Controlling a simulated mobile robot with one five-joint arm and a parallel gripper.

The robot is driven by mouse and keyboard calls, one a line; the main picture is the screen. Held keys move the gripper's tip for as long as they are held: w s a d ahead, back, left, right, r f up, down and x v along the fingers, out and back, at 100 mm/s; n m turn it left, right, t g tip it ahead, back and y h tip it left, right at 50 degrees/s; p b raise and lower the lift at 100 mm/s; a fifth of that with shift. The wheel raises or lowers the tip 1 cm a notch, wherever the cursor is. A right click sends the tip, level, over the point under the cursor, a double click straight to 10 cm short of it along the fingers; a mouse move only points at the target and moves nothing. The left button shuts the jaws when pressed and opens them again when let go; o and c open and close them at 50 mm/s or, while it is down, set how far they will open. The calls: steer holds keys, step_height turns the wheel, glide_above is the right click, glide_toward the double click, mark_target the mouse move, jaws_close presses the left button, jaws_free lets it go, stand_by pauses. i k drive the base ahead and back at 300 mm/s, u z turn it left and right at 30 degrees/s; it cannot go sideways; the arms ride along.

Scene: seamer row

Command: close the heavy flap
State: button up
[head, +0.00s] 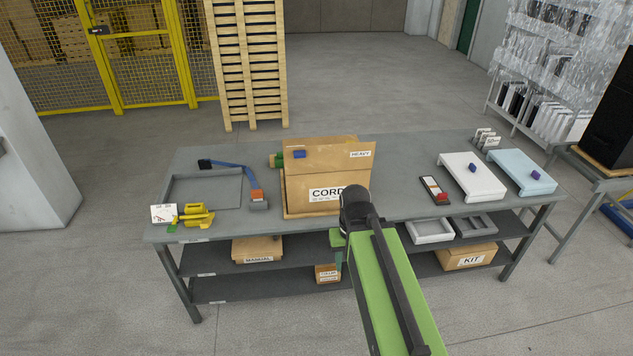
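A brown cardboard box (300,199) labelled CORD stands near the middle of the grey workbench. A cardboard panel with a HEAVY label (360,154) shows at its top and looks like the heavy flap (328,160). I cannot tell its exact angle from this view. A small blue block (299,154) shows against the panel. My green arm comes up from below, and its dark joint covers the box's lower right corner.
A grey tray (178,191), yellow tool (194,215) and blue-strapped item (258,196) lie left of the box. A red-and-black item (435,190), white panel (473,178) and pale blue panel (521,172) lie right. Bare bench (398,180) separates box and right-hand items.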

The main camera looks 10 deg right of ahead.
mark_target(323, 158)
steer(key=z, duration=0.05)
steer(key=i, duration=0.95)
